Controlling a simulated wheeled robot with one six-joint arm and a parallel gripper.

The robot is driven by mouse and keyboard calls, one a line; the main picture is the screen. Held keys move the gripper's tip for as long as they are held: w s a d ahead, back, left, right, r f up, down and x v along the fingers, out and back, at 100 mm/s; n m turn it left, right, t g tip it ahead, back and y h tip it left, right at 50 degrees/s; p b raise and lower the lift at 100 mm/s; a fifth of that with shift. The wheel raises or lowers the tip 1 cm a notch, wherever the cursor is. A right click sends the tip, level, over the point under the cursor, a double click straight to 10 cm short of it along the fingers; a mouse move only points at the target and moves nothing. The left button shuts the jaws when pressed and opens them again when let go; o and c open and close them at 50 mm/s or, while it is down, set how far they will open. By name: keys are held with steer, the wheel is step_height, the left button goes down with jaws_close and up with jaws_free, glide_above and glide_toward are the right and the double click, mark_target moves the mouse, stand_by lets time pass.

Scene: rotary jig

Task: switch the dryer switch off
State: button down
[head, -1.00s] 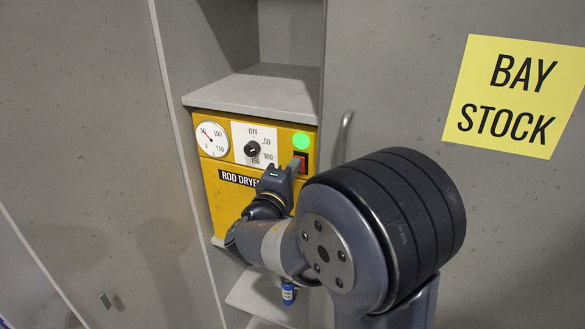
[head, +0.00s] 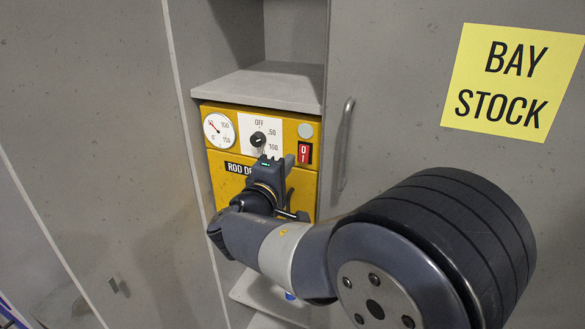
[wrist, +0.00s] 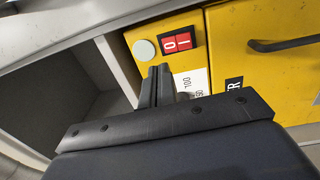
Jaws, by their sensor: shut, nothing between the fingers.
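The dryer switch (head: 304,153) is a small red rocker marked 0 and 1 on the yellow rod dryer (head: 222,185). It also shows in the wrist view (wrist: 178,42). The round lamp (head: 305,131) beside it is grey and unlit; it also shows in the wrist view (wrist: 145,50). My gripper (head: 274,163) is shut and empty, in front of the panel, to the left of and slightly below the switch. In the wrist view its fingertips (wrist: 160,72) are apart from the switch. The black dial (head: 258,139) sits just above my gripper.
A gauge (head: 217,130) is at the panel's left. The dryer stands in a grey cabinet recess under a shelf (head: 262,88). A black handle (wrist: 285,44) crosses the dryer front.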

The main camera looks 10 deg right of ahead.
steer(key=b+v, duration=0.2)
steer(key=v, duration=0.5)
steer(key=shift+r, duration=0.6)
